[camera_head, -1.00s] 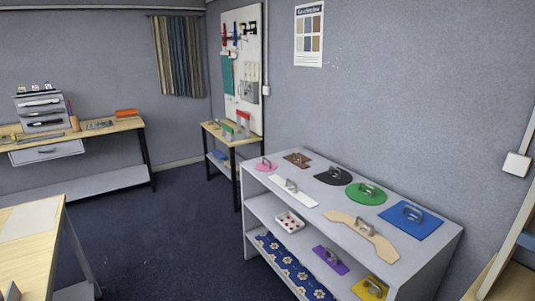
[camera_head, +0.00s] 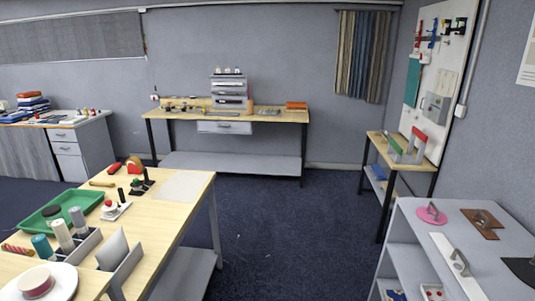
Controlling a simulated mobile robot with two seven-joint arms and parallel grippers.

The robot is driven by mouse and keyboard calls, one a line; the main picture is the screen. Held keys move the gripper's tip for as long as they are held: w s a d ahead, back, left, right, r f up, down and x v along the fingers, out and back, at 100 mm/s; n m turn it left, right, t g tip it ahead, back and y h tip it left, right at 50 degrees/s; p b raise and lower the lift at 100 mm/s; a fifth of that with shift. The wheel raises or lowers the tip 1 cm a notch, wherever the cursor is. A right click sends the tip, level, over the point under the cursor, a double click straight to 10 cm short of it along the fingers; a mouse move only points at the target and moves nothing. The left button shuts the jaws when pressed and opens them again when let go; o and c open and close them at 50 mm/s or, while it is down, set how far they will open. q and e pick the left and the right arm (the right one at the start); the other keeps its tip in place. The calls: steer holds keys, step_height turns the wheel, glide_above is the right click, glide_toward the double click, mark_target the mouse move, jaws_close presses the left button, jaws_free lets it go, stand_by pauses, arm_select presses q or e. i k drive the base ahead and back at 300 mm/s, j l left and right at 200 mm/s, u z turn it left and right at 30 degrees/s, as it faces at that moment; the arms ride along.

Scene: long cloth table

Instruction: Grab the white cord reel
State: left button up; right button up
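A small round reel (camera_head: 37,281) with a pale top and a reddish rim lies on a white plate (camera_head: 62,284) at the near left corner of the wooden table. Upright spools stand close behind it: a teal one (camera_head: 41,246), a whitish-grey one (camera_head: 62,234) and a grey one (camera_head: 78,219). I cannot tell for sure which of these is the white cord reel. Neither of my grippers shows in the head view.
The wooden table (camera_head: 178,212) also bears a green tray (camera_head: 45,213), a grey slotted holder (camera_head: 122,268) and small tools. A grey shelf (camera_head: 408,233) stands at the right. Dark carpet (camera_head: 282,225) lies clear between them. A workbench (camera_head: 270,117) stands at the back.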

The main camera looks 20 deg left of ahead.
mark_target(125, 205)
steer(key=i+u, duration=0.25)
steer(key=i, duration=1.35)
steer(key=i+u, duration=0.45)
steer(key=i+l+u, duration=0.25)
steer(key=i+u, duration=0.25)
steer(key=k+u, duration=0.1)
steer(key=u, duration=1.7)
